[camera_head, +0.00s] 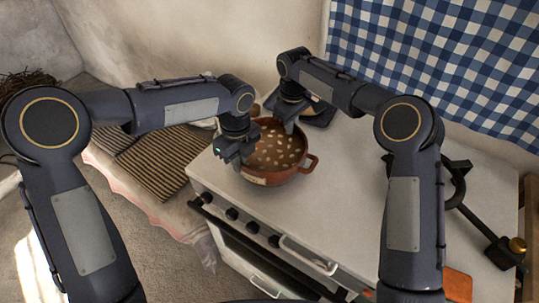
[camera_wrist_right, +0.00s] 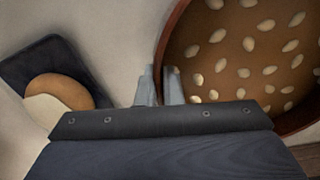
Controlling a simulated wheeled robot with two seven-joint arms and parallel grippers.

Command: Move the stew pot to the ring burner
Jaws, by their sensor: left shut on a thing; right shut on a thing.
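The stew pot (camera_head: 268,179), reddish-brown and full of brown stew with pale pieces, is upright at the left part of the white stove top. One side handle (camera_head: 311,163) points right. My left gripper (camera_head: 238,152) is shut on the pot's left side. My right gripper (camera_head: 289,115) is shut on its far side; the right wrist view shows its fingers (camera_wrist_right: 160,88) on either side of the pot's wall (camera_wrist_right: 172,40). I cannot tell whether the pot touches the stove top. The ring burner (camera_head: 459,182), black, is at the right, partly hidden by my right arm.
A dark square pad (camera_head: 322,117) with a brown and cream round thing (camera_wrist_right: 62,92) lies behind the pot. The burner's pipe ends in a brass knob (camera_head: 517,245). Striped cloth (camera_head: 165,160) lies left. The stove top between pot and burner looks clear.

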